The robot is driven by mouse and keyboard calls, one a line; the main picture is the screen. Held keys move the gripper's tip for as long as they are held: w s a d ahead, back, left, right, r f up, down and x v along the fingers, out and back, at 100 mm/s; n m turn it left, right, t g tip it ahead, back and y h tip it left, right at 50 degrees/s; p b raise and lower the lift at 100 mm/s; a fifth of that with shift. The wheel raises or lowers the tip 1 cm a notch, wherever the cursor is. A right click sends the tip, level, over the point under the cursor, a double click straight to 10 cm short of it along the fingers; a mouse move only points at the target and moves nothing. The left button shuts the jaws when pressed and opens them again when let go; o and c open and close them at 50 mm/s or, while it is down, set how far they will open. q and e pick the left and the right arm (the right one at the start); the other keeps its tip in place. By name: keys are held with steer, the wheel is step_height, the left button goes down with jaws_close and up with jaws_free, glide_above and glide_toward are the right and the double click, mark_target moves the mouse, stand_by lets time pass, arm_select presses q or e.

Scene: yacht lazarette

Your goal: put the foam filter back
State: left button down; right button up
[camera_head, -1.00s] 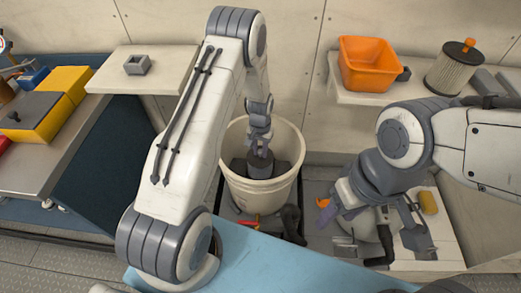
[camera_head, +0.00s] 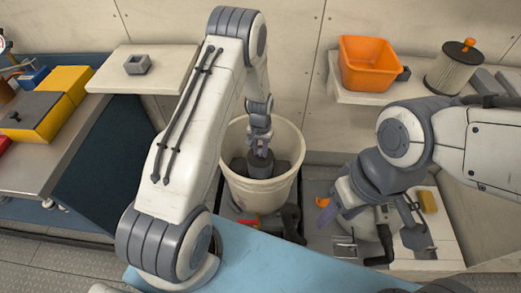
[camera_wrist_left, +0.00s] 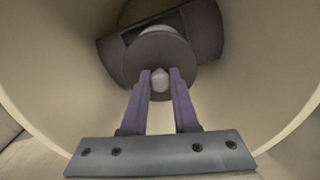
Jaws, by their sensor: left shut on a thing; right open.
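A dark grey round piece (camera_head: 262,167), which looks like the foam filter, is inside the cream bucket (camera_head: 262,196). My left gripper (camera_head: 260,152) reaches down into the bucket and is shut on its small pale knob. In the left wrist view the fingers (camera_wrist_left: 160,78) close on the knob above a grey disc (camera_wrist_left: 150,58). A dark block and a pale rounded part show behind the disc; I cannot tell how they join. My right gripper (camera_head: 380,215) is open and empty, low at the right, over a pale rounded thing (camera_head: 372,232).
An orange bin (camera_head: 367,62) and a pleated cartridge with an orange knob (camera_head: 452,70) stand on the right shelf. A small grey block (camera_head: 137,64) sits on the left ledge. Yellow cases (camera_head: 45,112) lie at far left. A blue surface (camera_head: 270,262) is in front.

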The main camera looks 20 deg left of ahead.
arm_select(q)
steer(key=c, duration=0.6)
jaws_free()
step_height(320, 180, up, 10)
steer(key=s+d+r+m+p, duration=0.2)
steer(key=s+d+r+p, duration=0.15)
steer(key=d+r, duration=0.6)
steer(key=s+d+r+m+p, duration=0.2)
steer(key=s+r, duration=0.6)
steer(key=s, duration=0.5)
steer(key=s+d+r+m+h+p, duration=0.1)
steer(key=s+d+r+m+p, duration=0.1)
steer(key=s+r, duration=0.7)
steer(key=s+d+m, duration=0.1)
steer(key=s+d, duration=0.1)
steer(key=s, duration=0.2)
steer(key=shift+d+r+m, duration=0.15)
steer(key=shift+r+m, duration=0.15)
